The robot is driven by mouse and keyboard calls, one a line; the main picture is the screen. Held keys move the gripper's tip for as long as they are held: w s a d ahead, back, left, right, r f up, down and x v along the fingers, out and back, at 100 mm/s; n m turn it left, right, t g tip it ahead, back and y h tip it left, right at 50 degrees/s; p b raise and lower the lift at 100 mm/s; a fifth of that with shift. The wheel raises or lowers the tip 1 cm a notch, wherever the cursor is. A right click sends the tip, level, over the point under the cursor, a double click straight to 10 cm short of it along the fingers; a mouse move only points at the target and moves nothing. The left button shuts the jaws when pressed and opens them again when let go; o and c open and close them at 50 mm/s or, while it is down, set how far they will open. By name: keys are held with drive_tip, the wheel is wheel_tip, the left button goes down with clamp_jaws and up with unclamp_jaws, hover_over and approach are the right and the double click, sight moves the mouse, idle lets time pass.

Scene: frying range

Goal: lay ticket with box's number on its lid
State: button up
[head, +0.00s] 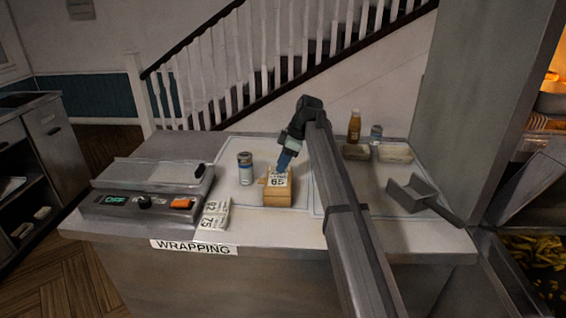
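A small tan box (278,199) stands on the counter in the middle. A white ticket (277,181) with dark print lies on or just over its lid; the digits are too small to read surely. My gripper (284,162) reaches down from above, its blue fingertips at the ticket's far edge. I cannot tell whether the fingers hold the ticket or are apart from it. More white tickets (213,215) with large dark numbers lie at the counter's front, left of the box. A number on the box itself cannot be made out.
A wrapping machine (145,190) fills the counter's left. A can (245,168) stands behind the box, to its left. A sauce bottle (354,127), another can (376,134) and shallow trays (391,154) stand at the back right. A metal scoop (409,194) lies at right.

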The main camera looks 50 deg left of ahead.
drive_tip(key=shift+r, duration=0.1)
drive_tip(key=v, duration=1.3)
drive_tip(key=shift+d+r, duration=0.2)
drive_tip(key=shift+r, duration=0.05)
drive_tip(key=shift+w+f, duration=0.1)
